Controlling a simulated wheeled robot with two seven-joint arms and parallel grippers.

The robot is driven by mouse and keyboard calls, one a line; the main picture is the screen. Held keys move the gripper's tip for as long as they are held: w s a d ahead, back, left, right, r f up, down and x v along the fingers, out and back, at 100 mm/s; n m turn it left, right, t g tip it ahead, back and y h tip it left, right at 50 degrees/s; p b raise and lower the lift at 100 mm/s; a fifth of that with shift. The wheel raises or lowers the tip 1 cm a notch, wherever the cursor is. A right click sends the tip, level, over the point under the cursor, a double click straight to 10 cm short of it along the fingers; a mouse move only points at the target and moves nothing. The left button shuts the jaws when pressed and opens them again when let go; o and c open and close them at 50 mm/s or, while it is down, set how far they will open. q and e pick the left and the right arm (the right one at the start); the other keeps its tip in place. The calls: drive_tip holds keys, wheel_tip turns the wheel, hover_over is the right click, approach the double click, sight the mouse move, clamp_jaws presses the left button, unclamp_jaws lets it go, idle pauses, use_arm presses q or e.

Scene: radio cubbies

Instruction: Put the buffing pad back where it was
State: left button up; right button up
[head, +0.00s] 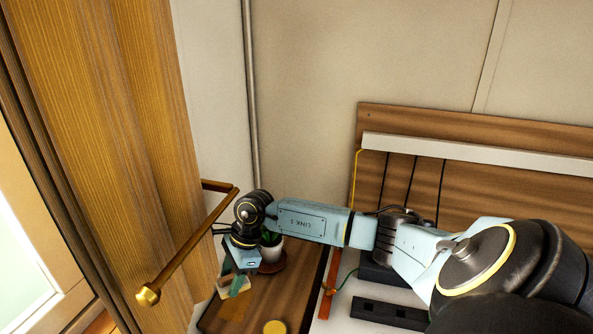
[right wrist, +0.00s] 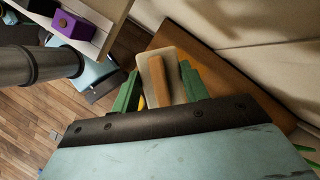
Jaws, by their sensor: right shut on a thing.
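The buffing pad is a pale flat piece with a wooden handle. It shows in the right wrist view (right wrist: 147,68) between the green fingers of my right gripper (right wrist: 160,86), which is shut on it. In the head view, the pad (head: 221,291) is partly hidden by my right gripper (head: 236,283), over the left part of the wooden table top (head: 290,295). I cannot tell whether the pad touches the wood. My left gripper is not in view.
A potted plant (head: 270,249) stands close behind the gripper. A brass bar (head: 190,248) on a wooden panel is just left. A yellow round thing (head: 275,327) is at the front. A purple box (right wrist: 76,25) sits on a shelf in the wrist view.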

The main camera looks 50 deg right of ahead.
drive_tip(key=s+d+m+t+p, duration=0.1)
drive_tip(key=s+d+m+p, duration=0.2)
drive_tip(key=d+m, duration=0.25)
drive_tip(key=m+t+h+p, duration=0.1)
drive_tip(key=m+h+p, duration=0.1)
drive_tip(key=m+p, duration=0.1)
hover_over(291, 293)
drive_tip(key=s, duration=0.1)
drive_tip(key=f, duration=0.1)
drive_tip(key=shift+m, duration=0.35)
drive_tip(key=f, duration=0.3)
drive_tip(key=f+b, duration=0.1)
drive_tip(key=f, duration=0.1)
drive_tip(key=shift+s+d+f, duration=0.25)
drive_tip(key=shift+d, duration=0.05)
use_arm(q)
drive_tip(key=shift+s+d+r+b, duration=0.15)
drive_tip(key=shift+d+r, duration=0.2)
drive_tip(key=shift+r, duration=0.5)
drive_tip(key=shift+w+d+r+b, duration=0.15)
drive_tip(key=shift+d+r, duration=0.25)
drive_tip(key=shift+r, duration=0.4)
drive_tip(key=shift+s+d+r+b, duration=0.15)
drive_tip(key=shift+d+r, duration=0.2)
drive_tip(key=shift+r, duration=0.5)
use_arm(e)
drive_tip(key=shift+f, duration=2.3)
